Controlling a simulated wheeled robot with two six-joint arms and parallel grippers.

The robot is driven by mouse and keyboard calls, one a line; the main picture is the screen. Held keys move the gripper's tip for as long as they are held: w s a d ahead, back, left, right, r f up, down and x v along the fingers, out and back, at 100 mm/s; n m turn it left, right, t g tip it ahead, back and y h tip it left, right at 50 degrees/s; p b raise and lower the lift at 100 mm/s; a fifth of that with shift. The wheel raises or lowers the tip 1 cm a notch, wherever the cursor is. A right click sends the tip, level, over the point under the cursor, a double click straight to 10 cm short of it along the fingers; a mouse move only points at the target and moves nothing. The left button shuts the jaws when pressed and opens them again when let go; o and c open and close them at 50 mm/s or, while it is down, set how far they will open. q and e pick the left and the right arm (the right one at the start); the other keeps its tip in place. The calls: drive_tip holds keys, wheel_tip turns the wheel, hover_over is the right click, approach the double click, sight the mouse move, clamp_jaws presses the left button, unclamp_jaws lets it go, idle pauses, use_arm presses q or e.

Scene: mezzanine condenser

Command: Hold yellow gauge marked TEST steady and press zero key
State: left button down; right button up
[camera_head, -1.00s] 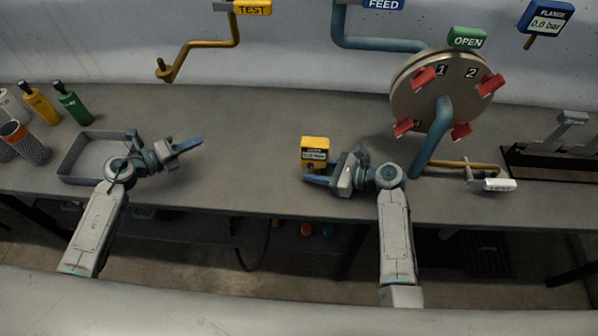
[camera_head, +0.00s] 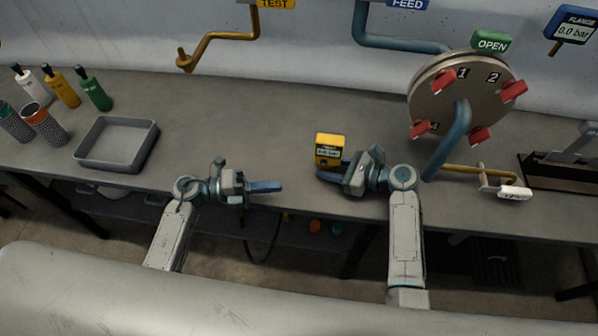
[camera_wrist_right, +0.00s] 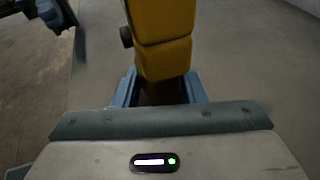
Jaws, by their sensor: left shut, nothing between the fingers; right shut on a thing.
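The yellow gauge (camera_head: 329,149) stands upright on the bench with its dark display facing my side. The display print is too small to read surely. My right gripper (camera_head: 333,170) is shut on the lower part of the gauge from the right. In the right wrist view the yellow gauge (camera_wrist_right: 160,40) rises between the blue fingers (camera_wrist_right: 158,90), with a dark knob on its left side. My left gripper (camera_head: 280,186) is shut and empty, left of the gauge and apart from it, near the bench's front edge. The zero key cannot be made out.
A grey tray (camera_head: 118,165) and several bottles stand at the left. A yellow pipe labelled TEST (camera_head: 230,36) hangs on the wall. The round flange plate (camera_head: 465,100) with red clamps stands right of the gauge. The bench (camera_head: 240,120) behind the gauge is clear.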

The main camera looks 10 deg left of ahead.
sight(323, 164)
use_arm(q)
drive_tip(key=x, duration=0.9)
drive_tip(key=shift+d, duration=0.15)
drive_tip(key=w, duration=0.3)
drive_tip(key=shift+w+d, duration=0.1)
drive_tip(key=shift+d, duration=0.15)
drive_tip(key=shift+w, duration=0.45)
drive_tip(key=shift+w, duration=0.9)
use_arm(e)
drive_tip(key=shift+o, duration=0.2)
use_arm(q)
drive_tip(key=shift+s, duration=0.15)
use_arm(e)
drive_tip(key=shift+s, duration=0.1)
use_arm(q)
drive_tip(key=shift+s, duration=0.3)
drive_tip(key=s, duration=0.3)
drive_tip(key=shift+f, duration=0.15)
use_arm(e)
drive_tip(key=shift+c, duration=0.5)
use_arm(q)
drive_tip(key=v, duration=1)
drive_tip(key=shift+s, duration=0.1)
